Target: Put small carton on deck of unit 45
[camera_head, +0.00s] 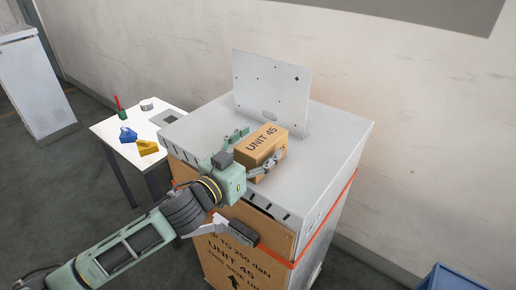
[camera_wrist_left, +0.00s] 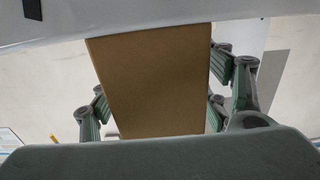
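The small carton (camera_head: 262,145) is a brown box marked UNIT 45. It appears to rest on the pale grey deck (camera_head: 330,130) of unit 45, in front of an upright white plate. My left gripper (camera_head: 256,149) reaches in from the front left with its fingers on either side of the carton. In the left wrist view the carton's brown face (camera_wrist_left: 155,85) is between the fingers, with narrow gaps seeming to show at both sides. The gripper looks open. The carton's contact with the deck is partly hidden. My right gripper is not in view.
The upright plate (camera_head: 272,92) stands at the back of the deck. A white side table (camera_head: 112,128) at left holds a blue item (camera_head: 128,135), a yellow item (camera_head: 147,148) and other small things. A blue bin (camera_head: 450,278) is at lower right. The deck's right side is clear.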

